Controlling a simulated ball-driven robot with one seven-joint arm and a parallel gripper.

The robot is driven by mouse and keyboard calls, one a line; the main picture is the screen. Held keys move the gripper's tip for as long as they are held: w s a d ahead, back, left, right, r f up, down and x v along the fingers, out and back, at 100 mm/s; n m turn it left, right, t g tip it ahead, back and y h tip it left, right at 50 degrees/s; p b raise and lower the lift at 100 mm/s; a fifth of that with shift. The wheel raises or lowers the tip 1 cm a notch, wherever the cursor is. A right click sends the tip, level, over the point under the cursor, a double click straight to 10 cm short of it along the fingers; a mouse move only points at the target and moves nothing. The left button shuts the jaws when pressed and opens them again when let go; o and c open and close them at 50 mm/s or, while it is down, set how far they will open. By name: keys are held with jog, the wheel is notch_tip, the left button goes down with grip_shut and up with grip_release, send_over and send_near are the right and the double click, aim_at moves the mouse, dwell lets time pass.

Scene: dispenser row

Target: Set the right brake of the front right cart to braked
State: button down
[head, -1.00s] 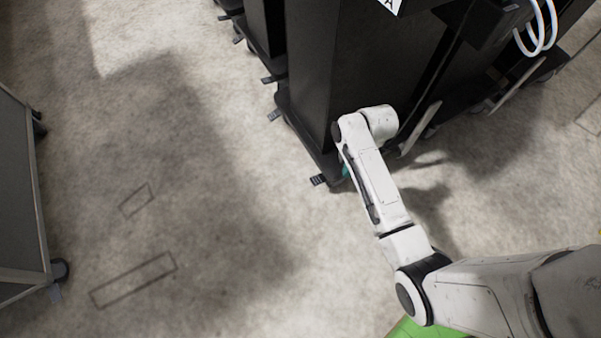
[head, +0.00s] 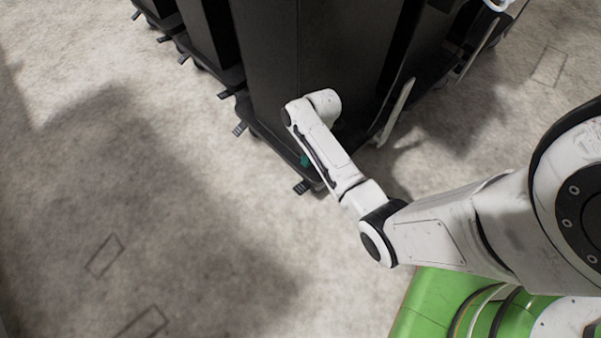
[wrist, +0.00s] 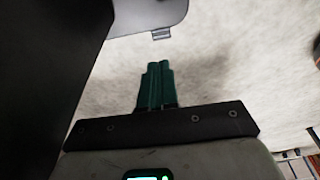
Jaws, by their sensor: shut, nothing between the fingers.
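The tall black cart (head: 310,60) stands in the head view, with my arm in front of its near lower corner. A small dark ribbed brake pedal (head: 303,187) sticks out from its base at that corner. In the wrist view a pedal (wrist: 161,34) shows at the edge of the dark base plate (wrist: 145,18). My gripper (wrist: 153,66) is shut and empty, its teal fingers together, pointing towards the pedal with floor showing between. In the head view only a bit of teal gripper (head: 305,160) shows beside the cart's base, just above the pedal; my arm hides the rest.
More pedals, such as one (head: 240,129), stick out along the row of dark carts to the upper left. A light bar (head: 397,112) stands at the cart's right side. The floor (head: 180,210) left of the row is clear.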

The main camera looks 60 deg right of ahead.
aim_at(297, 190)
jog(key=b+x, duration=0.8)
jog(key=x, duration=0.6)
jog(key=shift+w+a+f+g+h+p, duration=0.1)
jog(key=shift+a+f+g+h+p, duration=0.25)
jog(key=shift+h+p, duration=0.5)
jog(key=shift+w+a+f+g+h, duration=0.15)
jog(key=shift+f+h, duration=0.2)
jog(key=shift+h, duration=0.3)
jog(key=shift+s+a+f+g+h, duration=0.1)
jog(key=shift+a+f+h, duration=0.15)
jog(key=shift+h, duration=0.35)
jog(key=shift+w+f, duration=0.1)
jog(key=shift+f, duration=0.3)
jog(key=shift+r, duration=0.15)
jog(key=shift+r+p, duration=0.7)
jog(key=shift+p, duration=0.3)
